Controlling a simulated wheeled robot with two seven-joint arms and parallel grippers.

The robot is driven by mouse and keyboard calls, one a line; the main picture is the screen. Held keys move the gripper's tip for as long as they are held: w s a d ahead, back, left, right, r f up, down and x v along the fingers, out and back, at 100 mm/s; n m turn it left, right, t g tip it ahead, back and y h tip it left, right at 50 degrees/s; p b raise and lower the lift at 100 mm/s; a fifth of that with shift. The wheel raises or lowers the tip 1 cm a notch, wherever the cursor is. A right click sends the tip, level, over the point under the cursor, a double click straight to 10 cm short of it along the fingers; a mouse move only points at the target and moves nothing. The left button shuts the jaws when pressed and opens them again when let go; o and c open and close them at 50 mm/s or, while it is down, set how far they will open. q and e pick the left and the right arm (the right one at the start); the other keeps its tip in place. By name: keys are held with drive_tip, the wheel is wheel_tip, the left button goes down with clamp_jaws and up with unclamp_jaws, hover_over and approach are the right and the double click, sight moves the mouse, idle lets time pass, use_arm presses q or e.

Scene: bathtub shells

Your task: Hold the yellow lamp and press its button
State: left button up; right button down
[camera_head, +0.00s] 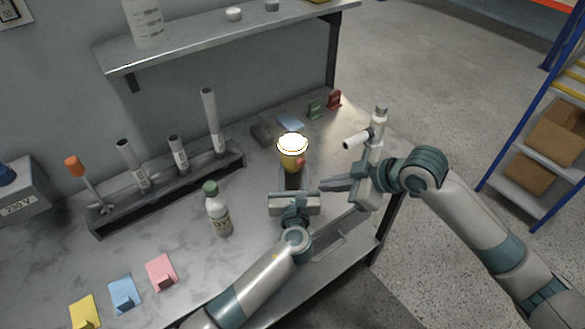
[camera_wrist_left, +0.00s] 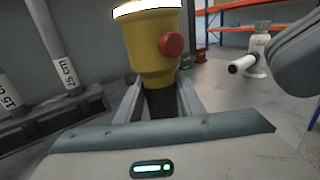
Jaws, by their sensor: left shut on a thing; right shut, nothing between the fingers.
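The yellow lamp (camera_head: 292,157) stands upright near the middle of the table, with a bright, glowing top. Its red button (camera_head: 301,163) is on its right side; the button also shows large in the left wrist view (camera_wrist_left: 171,44). My left gripper (camera_head: 291,177) is shut on the lamp, its fingers on either side of the lower part; in the left wrist view the lamp (camera_wrist_left: 150,45) rises between them. My right gripper (camera_head: 328,187) is shut and empty, pointing left, just right of and below the lamp, apart from the button. The lamp's base is partly hidden by my left gripper.
A bottle with a green cap (camera_head: 217,210) stands left of my left gripper. A rack (camera_head: 170,185) with several tubes is further left. A white device (camera_head: 375,135) stands at the table's right edge. Red (camera_head: 334,99) and green (camera_head: 315,109) holders are behind the lamp.

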use_arm(q)
drive_tip(key=o, duration=1.3)
drive_tip(key=shift+c, duration=0.2)
drive_tip(key=s, duration=1.2)
drive_tip(key=shift+d, duration=0.25)
